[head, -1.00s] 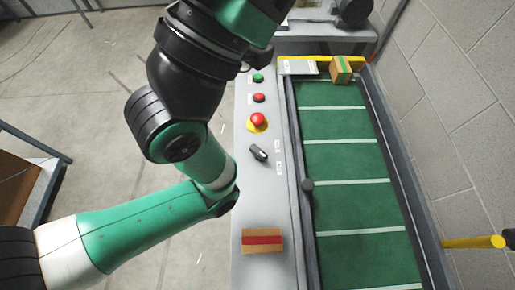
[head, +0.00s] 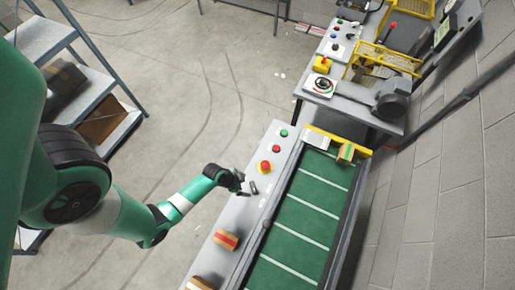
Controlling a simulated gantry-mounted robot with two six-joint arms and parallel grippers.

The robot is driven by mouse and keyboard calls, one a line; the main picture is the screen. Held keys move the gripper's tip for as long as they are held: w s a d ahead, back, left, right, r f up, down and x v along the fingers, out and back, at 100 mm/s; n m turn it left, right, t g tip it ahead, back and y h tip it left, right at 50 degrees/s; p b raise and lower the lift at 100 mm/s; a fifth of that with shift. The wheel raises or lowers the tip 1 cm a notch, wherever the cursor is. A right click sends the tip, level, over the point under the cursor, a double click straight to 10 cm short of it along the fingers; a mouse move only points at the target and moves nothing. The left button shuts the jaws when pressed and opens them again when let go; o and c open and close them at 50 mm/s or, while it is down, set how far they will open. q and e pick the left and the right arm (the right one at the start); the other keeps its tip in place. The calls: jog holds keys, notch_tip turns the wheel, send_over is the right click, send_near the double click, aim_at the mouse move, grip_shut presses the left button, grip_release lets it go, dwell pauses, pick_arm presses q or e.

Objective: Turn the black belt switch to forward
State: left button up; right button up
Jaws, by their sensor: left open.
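The black belt switch (head: 254,187) is a small dark knob on the grey control panel (head: 225,262) beside the green belt. It sits below the red emergency button on its yellow base (head: 265,167). My left gripper (head: 244,188) is open just left of the switch, with its fingertips very near it. I cannot tell whether they touch it. The knob's exact setting is too small to read. My right gripper is not in view.
A green button (head: 283,133) and a red button (head: 276,149) are higher on the panel. A box with a red band (head: 226,239) lies lower on it. The green conveyor belt (head: 301,217) runs along the right. A shelf rack (head: 100,85) stands at left.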

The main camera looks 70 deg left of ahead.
pick_arm(q)
jog(key=s+r, duration=0.1)
jog(key=r, duration=0.1)
jog(key=b, duration=0.5)
send_over(253, 187)
jog(key=s, duration=0.3)
jog(key=f, duration=0.7)
jog(key=shift+w, duration=0.2)
jog(key=b+x, duration=0.2)
jog(key=x, duration=0.2)
jog(key=shift+w+f, duration=0.25)
jog(key=shift+w, duration=0.05)
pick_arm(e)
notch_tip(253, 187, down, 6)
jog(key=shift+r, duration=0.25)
pick_arm(q)
jog(key=c, duration=1.2)
jog(key=shift+o, duration=0.2)
